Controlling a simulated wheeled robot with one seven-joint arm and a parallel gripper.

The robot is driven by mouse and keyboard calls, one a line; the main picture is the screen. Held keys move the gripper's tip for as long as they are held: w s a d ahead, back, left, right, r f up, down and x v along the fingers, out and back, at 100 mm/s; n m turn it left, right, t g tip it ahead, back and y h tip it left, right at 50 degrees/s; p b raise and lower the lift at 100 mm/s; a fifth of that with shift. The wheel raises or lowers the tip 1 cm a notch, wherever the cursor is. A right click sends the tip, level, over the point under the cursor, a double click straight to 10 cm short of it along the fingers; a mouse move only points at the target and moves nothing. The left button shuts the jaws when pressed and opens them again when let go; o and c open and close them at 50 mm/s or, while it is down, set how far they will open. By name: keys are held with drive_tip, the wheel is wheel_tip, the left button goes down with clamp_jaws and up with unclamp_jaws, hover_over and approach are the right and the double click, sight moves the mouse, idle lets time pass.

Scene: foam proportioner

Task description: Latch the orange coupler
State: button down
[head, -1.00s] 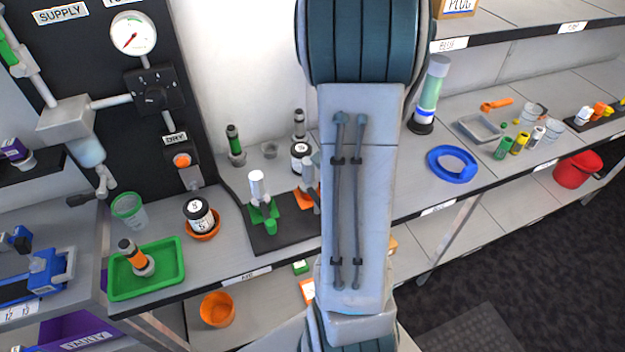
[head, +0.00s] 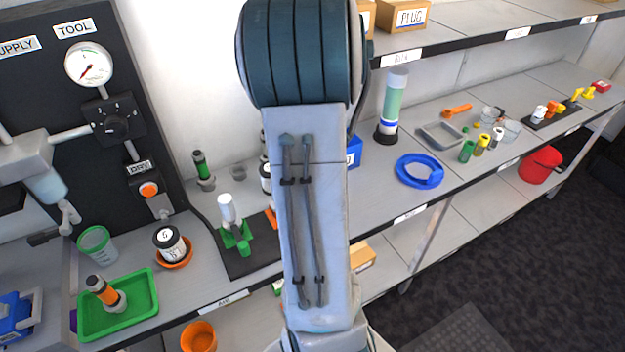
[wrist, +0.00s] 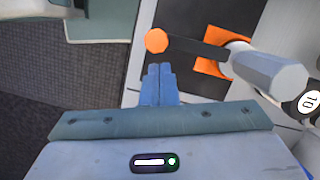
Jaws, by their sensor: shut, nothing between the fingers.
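In the wrist view my gripper (wrist: 158,72) is shut and empty. An orange round knob (wrist: 157,40) on a dark lever (wrist: 200,50) lies just beyond its fingertips, with a small gap. The lever runs right to a grey cylinder (wrist: 268,76) on an orange base plate (wrist: 214,68), which I take for the orange coupler. In the head view only a sliver of the orange base (head: 271,218) shows at the arm's left edge. My arm hides the rest of it and my gripper.
A green coupler (head: 237,238) with a white cylinder stands beside it on the dark mat (head: 245,262). A green tray (head: 140,318) and a black-and-white jar (head: 170,243) are further left. A blue ring (head: 420,172) lies right. A bottle labelled 10 (wrist: 308,102) is near the cylinder.

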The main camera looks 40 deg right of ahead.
drive_tip(key=w+d+r, duration=0.1)
drive_tip(key=d+r, duration=0.4)
drive_tip(key=r, duration=0.4)
drive_tip(key=shift+d+r+b, duration=0.15)
drive_tip(key=shift+r+b, duration=0.2)
drive_tip(key=s+a+r+n+t+h, duration=0.1)
drive_tip(key=s+a+r+n, duration=0.1)
drive_tip(key=a+n, duration=0.6)
drive_tip(key=s+a+r+n+t+h, duration=0.1)
drive_tip(key=a+n, duration=0.7)
drive_tip(key=a, duration=0.9)
drive_tip(key=shift+s+r+n+t+h, duration=0.4)
drive_tip(key=shift+s+r+t, duration=0.25)
drive_tip(key=shift+s, duration=0.25)
